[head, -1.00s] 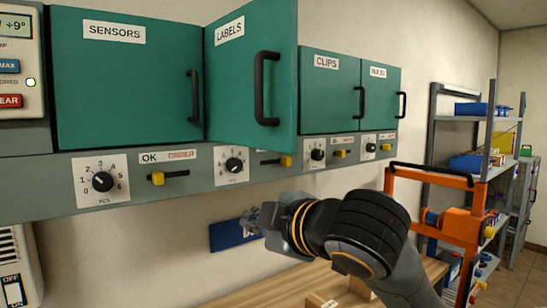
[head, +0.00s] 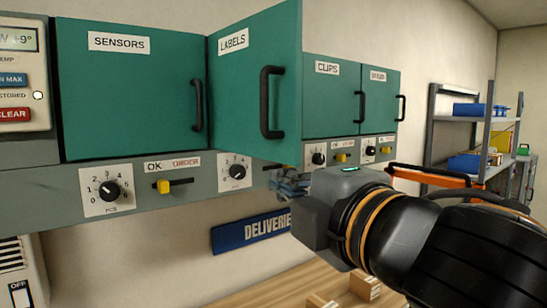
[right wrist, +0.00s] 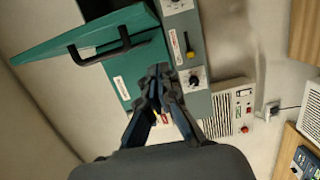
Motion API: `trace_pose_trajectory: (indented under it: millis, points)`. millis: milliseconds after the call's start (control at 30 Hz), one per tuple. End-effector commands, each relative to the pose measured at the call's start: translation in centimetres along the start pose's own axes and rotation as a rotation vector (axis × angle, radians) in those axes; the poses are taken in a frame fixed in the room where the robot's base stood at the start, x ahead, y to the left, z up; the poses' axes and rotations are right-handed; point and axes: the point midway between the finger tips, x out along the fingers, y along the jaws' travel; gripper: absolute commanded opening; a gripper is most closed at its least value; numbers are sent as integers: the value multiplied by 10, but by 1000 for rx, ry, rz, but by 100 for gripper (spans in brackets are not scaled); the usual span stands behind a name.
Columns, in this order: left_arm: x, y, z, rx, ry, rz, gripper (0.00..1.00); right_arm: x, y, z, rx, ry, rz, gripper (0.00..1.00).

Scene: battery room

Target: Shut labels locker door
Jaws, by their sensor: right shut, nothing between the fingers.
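The labels locker door (head: 240,95) is teal with a white LABELS tag and a black bar handle (head: 271,102). It stands swung out from the locker row between the SENSORS and CLIPS doors. My right gripper (head: 283,182) is shut and empty, just below the door's lower edge in the head view; contact cannot be told. In the right wrist view, the fingers (right wrist: 160,82) are together, and the open door (right wrist: 95,38) with its handle (right wrist: 100,47) is at upper left, apart from the fingertips. My left gripper is out of view.
The closed SENSORS door (head: 130,95) is at left and the CLIPS door (head: 332,90) at right. A grey panel with dials (head: 108,191) and yellow sliders runs below. A blue DELIVERIES sign (head: 240,234) hangs lower, above a wooden table (head: 270,293).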

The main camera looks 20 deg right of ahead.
Motion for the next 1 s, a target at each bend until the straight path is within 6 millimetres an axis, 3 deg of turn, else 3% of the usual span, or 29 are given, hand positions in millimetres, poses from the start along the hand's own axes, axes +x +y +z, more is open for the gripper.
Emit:
trace_pose_trajectory:
  millis: [267, 400, 700, 1000]
  points:
    - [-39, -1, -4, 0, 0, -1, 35, 36, 5, 3, 5, -8, -11, 0]
    - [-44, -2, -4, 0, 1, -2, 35, 65, 0, 3, 5, -8, -9, 0]
    - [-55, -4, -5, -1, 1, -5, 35, 72, -1, 38, 5, -8, -4, 0]
    - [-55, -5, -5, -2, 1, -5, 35, 72, -2, 41, 5, -6, -3, 0]
